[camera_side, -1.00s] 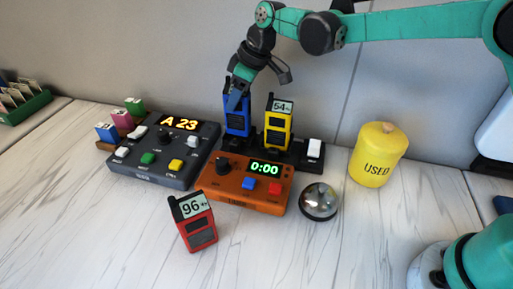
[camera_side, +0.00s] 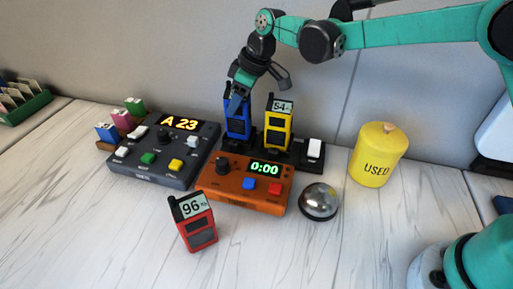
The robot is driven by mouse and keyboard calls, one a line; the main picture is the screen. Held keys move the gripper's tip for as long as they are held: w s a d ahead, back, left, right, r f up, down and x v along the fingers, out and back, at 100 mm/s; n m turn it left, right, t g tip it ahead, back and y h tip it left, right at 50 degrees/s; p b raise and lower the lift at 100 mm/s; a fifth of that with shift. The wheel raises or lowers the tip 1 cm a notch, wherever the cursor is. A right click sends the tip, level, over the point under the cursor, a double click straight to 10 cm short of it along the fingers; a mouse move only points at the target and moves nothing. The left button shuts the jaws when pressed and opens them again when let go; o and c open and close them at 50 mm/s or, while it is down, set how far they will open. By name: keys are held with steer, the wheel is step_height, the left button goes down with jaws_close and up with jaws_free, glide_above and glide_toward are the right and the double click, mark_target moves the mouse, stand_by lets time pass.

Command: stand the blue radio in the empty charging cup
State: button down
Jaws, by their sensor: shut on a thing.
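The blue radio (camera_side: 237,124) is upright at the left end of the black charging base (camera_side: 298,157), behind the orange timer. My gripper (camera_side: 236,103) is shut on the top of the blue radio from above. The radio's lower end is partly hidden behind the orange timer, so I cannot tell whether its foot is fully down in the cup. The yellow radio (camera_side: 277,128), its screen reading 54, stands upright in the base just to the right. The red radio (camera_side: 197,223), its screen reading 96, stands apart at the front.
The orange timer (camera_side: 228,187) reads 0:00 in front of the base. A dark console (camera_side: 135,167) reading A 23 is at left. A silver bell (camera_side: 319,201) and a yellow USED canister (camera_side: 377,157) are at right. A white switch (camera_side: 315,148) sits on the base's right end.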

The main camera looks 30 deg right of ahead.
steer(key=shift+f, duration=0.65)
stand_by(0.4)
steer(key=c, duration=0.7)
jaws_free()
steer(key=shift+v, duration=5.5)
steer(key=shift+w, duration=0.1)
